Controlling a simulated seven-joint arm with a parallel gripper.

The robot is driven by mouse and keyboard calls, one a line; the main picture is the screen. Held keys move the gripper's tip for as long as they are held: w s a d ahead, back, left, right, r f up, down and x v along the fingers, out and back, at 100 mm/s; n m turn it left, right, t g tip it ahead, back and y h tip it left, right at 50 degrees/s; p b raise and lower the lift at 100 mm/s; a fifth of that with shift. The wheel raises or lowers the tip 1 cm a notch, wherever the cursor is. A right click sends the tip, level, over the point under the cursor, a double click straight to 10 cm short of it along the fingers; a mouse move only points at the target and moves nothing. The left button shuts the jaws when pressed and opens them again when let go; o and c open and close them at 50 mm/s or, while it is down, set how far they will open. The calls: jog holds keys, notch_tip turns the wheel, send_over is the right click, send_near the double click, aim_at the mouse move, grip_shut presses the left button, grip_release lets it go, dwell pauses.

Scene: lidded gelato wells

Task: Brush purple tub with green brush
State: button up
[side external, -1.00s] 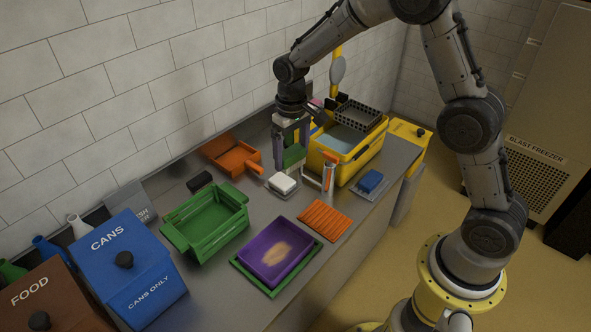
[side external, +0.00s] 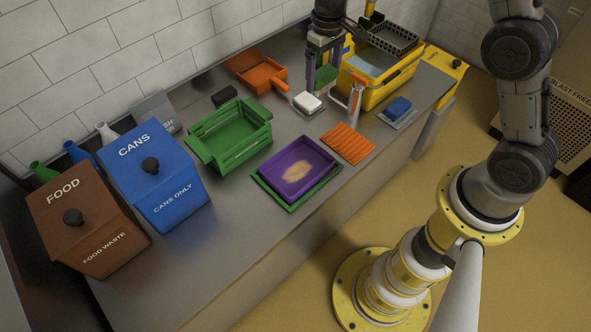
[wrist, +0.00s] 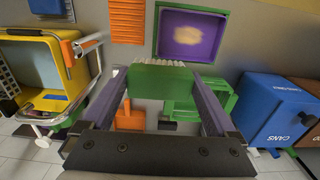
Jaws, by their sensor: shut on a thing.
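The purple tub (side external: 297,169) lies on a green tray (side external: 268,190) near the counter's front edge, with a tan smear on its inner floor. It also shows at the top of the wrist view (wrist: 218,50). My gripper (side external: 322,76) is shut on the green brush (wrist: 160,79), whose pale bristles show along its far edge in the wrist view. In the side view the brush (side external: 326,76) is partly hidden by the fingers. It is held behind the tub, close to the yellow basin, apart from the tub.
An orange ribbed mat (side external: 348,144), white block (side external: 307,101), green crate (side external: 207,159), orange dustpan (side external: 250,66) and yellow basin (side external: 365,96) surround the tub. Blue (side external: 175,199) and brown (side external: 110,243) bins stand left. Bare counter lies in front of the crate.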

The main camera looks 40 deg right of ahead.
dwell(0.4)
jog(key=shift+w, duration=0.35)
jog(key=s+a+f, duration=0.1)
jog(key=a+f, duration=0.1)
jog(key=f, duration=0.6)
jog(key=s+a+f, duration=0.2)
jog(key=a+f, duration=0.1)
jog(key=f, duration=0.5)
jog(key=shift+s+f, duration=0.2)
jog(key=shift+f, duration=0.05)
jog(key=shift+a, duration=0.1)
jog(key=shift+f, duration=2.75)
jog(key=shift+s, duration=0.1)
